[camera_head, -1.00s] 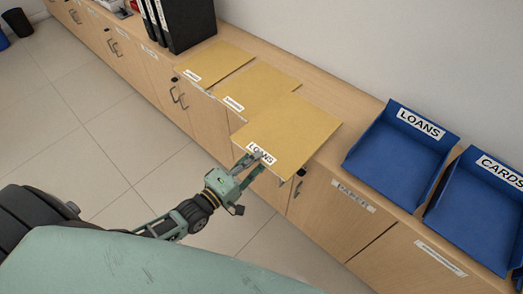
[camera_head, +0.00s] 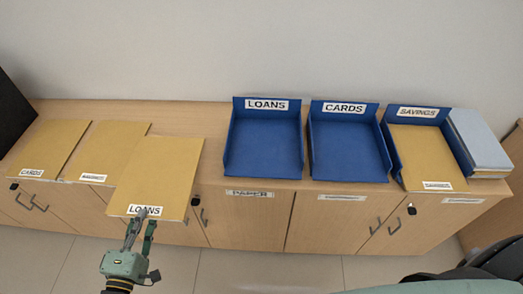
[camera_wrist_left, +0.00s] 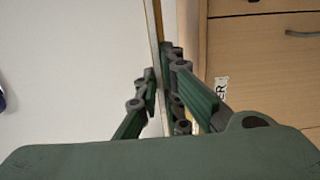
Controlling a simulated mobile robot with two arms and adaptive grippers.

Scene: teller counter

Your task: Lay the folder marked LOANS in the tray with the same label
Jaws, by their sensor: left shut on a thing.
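The LOANS folder (camera_head: 158,176) is a tan folder with a white label at its near edge. My left gripper (camera_head: 142,221) is shut on that near edge, at the label. In the left wrist view the folder shows edge-on as a thin strip (camera_wrist_left: 157,22) between the fingers (camera_wrist_left: 162,85). The folder overlaps the counter's front edge; I cannot tell whether it touches the counter. The blue LOANS tray (camera_head: 265,146) stands empty to the folder's right, its label on the back wall. My right gripper is not in view.
A CARDS folder (camera_head: 47,146) and another tan folder (camera_head: 112,148) lie to the left. An empty blue CARDS tray (camera_head: 348,150) and a SAVINGS tray (camera_head: 416,112) holding a folder (camera_head: 422,156) stand right of the LOANS tray. A grey-blue stack (camera_head: 480,140) is at far right.

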